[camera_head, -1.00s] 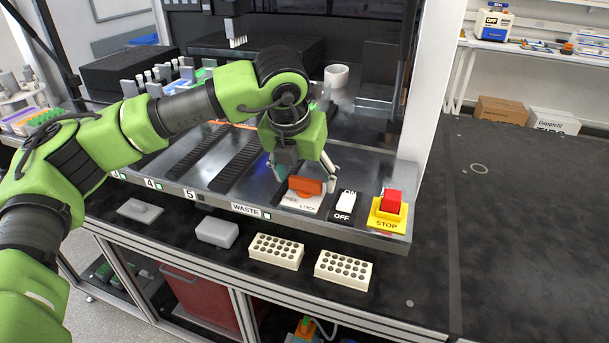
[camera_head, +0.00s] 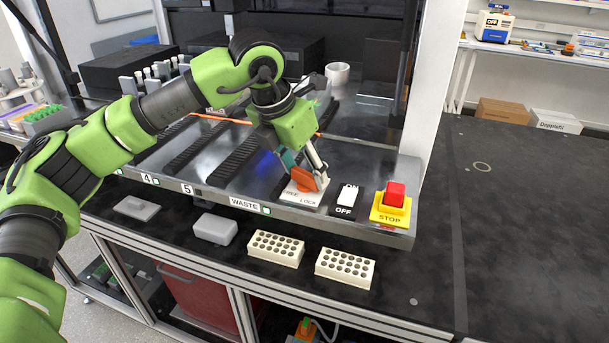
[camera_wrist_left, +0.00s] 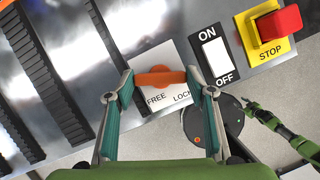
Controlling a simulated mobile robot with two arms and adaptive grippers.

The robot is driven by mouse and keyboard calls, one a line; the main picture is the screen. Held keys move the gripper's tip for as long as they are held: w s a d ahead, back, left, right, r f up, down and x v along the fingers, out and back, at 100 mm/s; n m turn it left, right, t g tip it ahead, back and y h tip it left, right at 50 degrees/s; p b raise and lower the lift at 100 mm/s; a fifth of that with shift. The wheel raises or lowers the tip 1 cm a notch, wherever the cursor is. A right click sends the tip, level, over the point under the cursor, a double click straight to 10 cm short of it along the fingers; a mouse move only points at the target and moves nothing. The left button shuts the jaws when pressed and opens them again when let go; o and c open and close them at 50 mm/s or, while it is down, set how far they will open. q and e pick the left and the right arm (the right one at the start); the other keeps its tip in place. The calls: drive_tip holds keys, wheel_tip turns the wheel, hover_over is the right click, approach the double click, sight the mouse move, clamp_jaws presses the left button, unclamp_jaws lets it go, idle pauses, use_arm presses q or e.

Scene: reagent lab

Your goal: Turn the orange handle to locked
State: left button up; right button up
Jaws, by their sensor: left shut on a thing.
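The orange handle (camera_head: 304,180) is on a white plate (camera_head: 311,198) marked FREE and LOCK, at the front edge of the machine's deck. My left gripper (camera_wrist_left: 160,82) is shut on the handle. In the left wrist view the handle (camera_wrist_left: 160,77) spans between the two teal-padded fingers, with FREE below its left part and LOCK below and to its right. In the head view the gripper comes down onto the handle at a tilt and hides part of it. What seems to be my right gripper (camera_wrist_left: 249,108) shows small at the right of the wrist view; its fingers are unclear.
Right of the handle are the ON/OFF switch (camera_head: 346,198) and the red STOP button (camera_head: 394,196) on its yellow base. Black rails (camera_head: 236,161) lie to the left. Two cream racks with holes (camera_head: 345,267) stand on the bench in front. The black bench at right is clear.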

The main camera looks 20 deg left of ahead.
use_arm(q)
drive_tip(key=m+h, duration=0.1)
drive_tip(key=m, duration=0.1)
drive_tip(key=shift+a+m+g, duration=0.1)
drive_tip(key=shift+m+g, duration=0.3)
drive_tip(key=m, duration=0.2)
drive_tip(key=shift+w+m+g+h+p, duration=0.1)
drive_tip(key=shift+m+g+h+p, duration=0.2)
drive_tip(key=m+p, duration=0.1)
drive_tip(key=m, duration=0.1)
drive_tip(key=m+g+h+p, duration=0.1)
drive_tip(key=m, duration=0.1)
drive_tip(key=shift+w+r+g, duration=0.1)
drive_tip(key=shift+r+g, duration=0.05)
drive_tip(key=shift+g, duration=0.15)
drive_tip(key=shift+w+a+m+g+p, duration=0.1)
drive_tip(key=shift+m+g+p, duration=0.75)
drive_tip(key=shift+m, duration=1.25)
drive_tip(key=o, duration=1.1)
